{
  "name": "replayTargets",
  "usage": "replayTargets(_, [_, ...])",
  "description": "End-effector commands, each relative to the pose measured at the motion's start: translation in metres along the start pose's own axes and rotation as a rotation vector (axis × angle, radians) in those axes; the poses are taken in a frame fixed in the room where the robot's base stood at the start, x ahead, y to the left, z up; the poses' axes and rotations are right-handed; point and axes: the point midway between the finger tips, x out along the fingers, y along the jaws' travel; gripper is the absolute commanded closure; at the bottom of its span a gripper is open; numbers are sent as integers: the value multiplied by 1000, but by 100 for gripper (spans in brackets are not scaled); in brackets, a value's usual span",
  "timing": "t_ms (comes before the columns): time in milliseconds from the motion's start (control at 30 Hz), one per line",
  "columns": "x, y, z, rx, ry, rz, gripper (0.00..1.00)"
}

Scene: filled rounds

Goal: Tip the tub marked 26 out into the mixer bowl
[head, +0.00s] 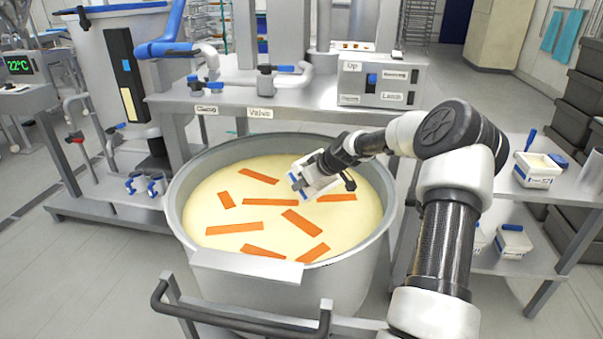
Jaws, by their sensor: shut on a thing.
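The mixer bowl (180,208) is a large round steel bowl in the middle of the head view. It holds pale yellow batter (215,190) with several flat orange strips lying on top. My gripper (305,183) reaches in from the right, over the right half of the bowl. It is shut on a small white tub (323,184), which looks tilted above the batter. The gripper and wrist hide part of this tub. I cannot read any number on it, and I cannot see whether anything is inside.
A white tub (538,171) with a blue-edged label stands on the steel side table (570,208) at right; more tubs (513,241) sit on its lower shelf. A control box (381,84) and valve pipes stand behind the bowl. A dark handle rail (240,322) crosses in front.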

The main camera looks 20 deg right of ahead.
Motion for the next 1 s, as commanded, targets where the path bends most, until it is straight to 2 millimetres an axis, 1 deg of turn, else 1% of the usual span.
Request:
replayTargets(33, [-3,-2,-8,-8,-40,0,100])
replayTargets(267, [-8,-1,-14,-8,-186,2,100])
replayTargets(467, [-12,-1,-16,-6,-332,-1,100])
replayTargets(800, [-29,-1,-22,-5,-597,1,100])
replayTargets(1000, [-34,0,-21,-2,-705,1,100])
